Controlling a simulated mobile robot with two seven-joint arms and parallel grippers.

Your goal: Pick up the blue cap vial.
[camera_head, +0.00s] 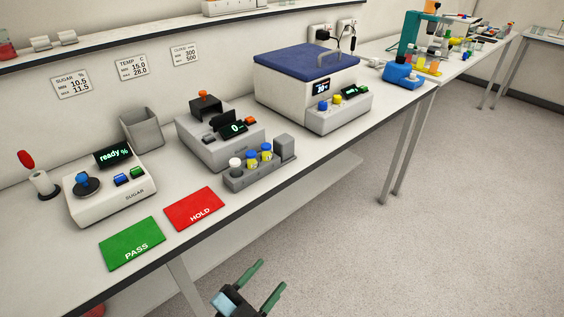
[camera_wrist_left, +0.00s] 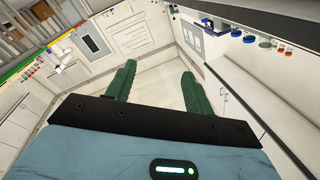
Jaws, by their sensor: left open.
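A small grey rack (camera_head: 236,184) stands at the front edge of the bench. It holds a white-capped vial (camera_head: 235,163) at its left and vials with yellowish contents beside it. A blue cap vial (camera_head: 266,150) stands upright at the right of the row, and another cap that looks blue (camera_head: 251,157) is beside it. My left gripper (camera_head: 271,275) is open and empty, low in front of the bench and apart from the rack. Its green fingers also show spread in the left wrist view (camera_wrist_left: 158,75). My right gripper is not in view.
A green PASS mat (camera_head: 131,243) and a red HOLD mat (camera_head: 194,208) lie left of the rack. Behind are a sugar meter (camera_head: 110,193), a grey scale-like device (camera_head: 215,148), a grey bin (camera_head: 143,130) and a blue-lidded machine (camera_head: 306,72). The floor at right is clear.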

